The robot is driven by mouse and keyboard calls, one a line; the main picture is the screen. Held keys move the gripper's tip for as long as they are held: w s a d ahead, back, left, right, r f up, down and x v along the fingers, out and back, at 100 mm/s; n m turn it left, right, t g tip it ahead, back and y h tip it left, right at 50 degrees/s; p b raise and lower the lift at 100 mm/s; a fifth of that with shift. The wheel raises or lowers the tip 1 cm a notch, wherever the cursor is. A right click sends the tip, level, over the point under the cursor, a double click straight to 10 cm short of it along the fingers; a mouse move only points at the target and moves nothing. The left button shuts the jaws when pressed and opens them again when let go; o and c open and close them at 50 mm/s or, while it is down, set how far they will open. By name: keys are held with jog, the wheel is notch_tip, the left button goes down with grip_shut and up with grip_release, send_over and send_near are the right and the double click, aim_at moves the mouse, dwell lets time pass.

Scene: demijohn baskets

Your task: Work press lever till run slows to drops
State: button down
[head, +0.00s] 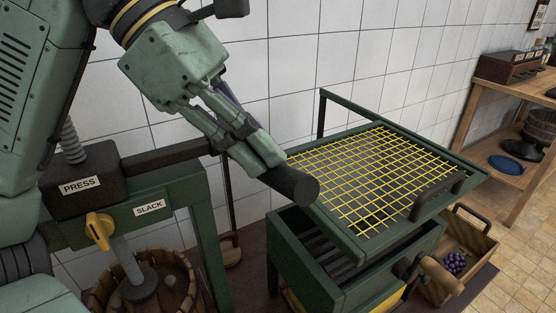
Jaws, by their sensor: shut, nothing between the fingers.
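The press is a dark block labelled PRESS (82,187) on a green frame, with a yellow knob (99,230) beside a SLACK label. Its lever (165,158) is a dark bar running right from the block to a thick round grip (296,186). My gripper (264,168) is shut, with nothing between its fingers. Its fingers lie across the lever just behind the grip and hide part of the bar; I cannot tell whether they touch it. Below the block, a rod goes down into a wooden slatted basket (180,283), partly cut off. No running liquid or drops are visible.
A green stand with a yellow-mesh tray (370,170) stands right of the lever, with a crank handle (440,275) in front. A wooden crate (478,238) holds dark grapes. A wooden bench (500,110) stands at the far right. The tiled wall is close behind.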

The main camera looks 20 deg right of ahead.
notch_tip(320, 180, down, 2)
jog(key=shift+f+b, duration=0.1)
jog(key=shift+b, duration=0.3)
jog(key=a, duration=0.1)
jog(key=w+a+r+p, duration=0.1)
jog(key=shift+w+a+p, duration=0.25)
jog(key=shift+a+p, duration=0.05)
jog(key=shift+a, duration=0.05)
jog(key=v, duration=0.7)
jog(key=shift+r, duration=0.25)
jog(key=shift+w, duration=0.1)
